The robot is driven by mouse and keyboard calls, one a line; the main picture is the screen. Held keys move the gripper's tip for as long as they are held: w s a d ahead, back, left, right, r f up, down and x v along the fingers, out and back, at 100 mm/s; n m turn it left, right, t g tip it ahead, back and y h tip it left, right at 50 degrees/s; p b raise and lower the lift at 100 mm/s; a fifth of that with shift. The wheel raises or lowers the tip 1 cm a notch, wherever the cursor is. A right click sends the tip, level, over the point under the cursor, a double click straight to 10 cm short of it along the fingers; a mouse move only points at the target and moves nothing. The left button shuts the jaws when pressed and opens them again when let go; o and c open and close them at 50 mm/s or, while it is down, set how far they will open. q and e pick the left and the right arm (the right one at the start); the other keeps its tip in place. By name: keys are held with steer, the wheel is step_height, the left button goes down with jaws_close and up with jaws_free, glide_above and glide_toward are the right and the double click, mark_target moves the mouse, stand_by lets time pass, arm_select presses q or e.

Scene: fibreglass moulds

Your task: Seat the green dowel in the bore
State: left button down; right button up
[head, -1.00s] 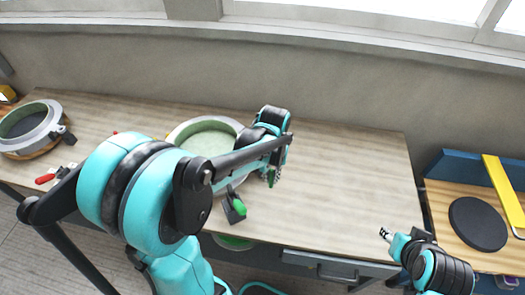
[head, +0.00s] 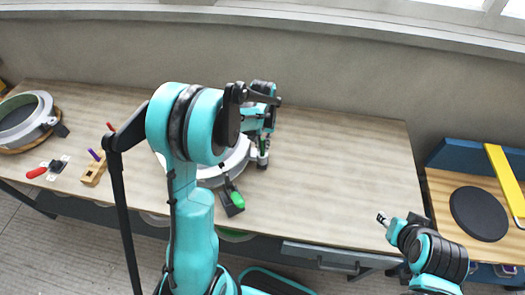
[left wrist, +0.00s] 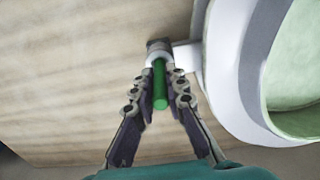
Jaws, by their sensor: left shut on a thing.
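My left gripper (left wrist: 160,92) is shut on the green dowel (left wrist: 160,87). In the left wrist view the dowel's far end meets a white collar (left wrist: 160,60) on a small grey block (left wrist: 159,45). I cannot tell how far the dowel is inside it. This fitting sits beside a large white round mould (left wrist: 232,70) with a green inside. In the head view the left gripper (head: 263,143) is over the right edge of the mould (head: 238,163), and my arm hides part of the mould.
A green-handled clamp (head: 235,198) lies in front of the mould. At left are another round mould (head: 45,122), a red-handled clamp (head: 37,172) and a wooden block (head: 94,170) with a purple peg. The table's right half is clear. A black disc (head: 478,215) lies on the right bench.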

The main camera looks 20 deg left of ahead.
mark_target(262, 156)
arm_select(q)
step_height(262, 156, down, 3)
steer(key=shift+b, duration=0.45)
steer(key=shift+s, duration=0.1)
steer(key=shift+f, duration=0.15)
steer(key=shift+s+d+f+b, duration=0.25)
steer(key=shift+s+f+b, duration=0.1)
steer(key=shift+b, duration=0.25)
steer(key=c, duration=1.6)
jaws_free()
steer(key=shift+c, duration=0.2)
steer(key=shift+o, duration=0.4)
steer(key=shift+w+f, duration=0.3)
steer(key=shift+w, duration=0.05)
steer(key=shift+a+r, duration=0.1)
steer(key=shift+a, duration=0.05)
steer(key=shift+a+r, duration=0.1)
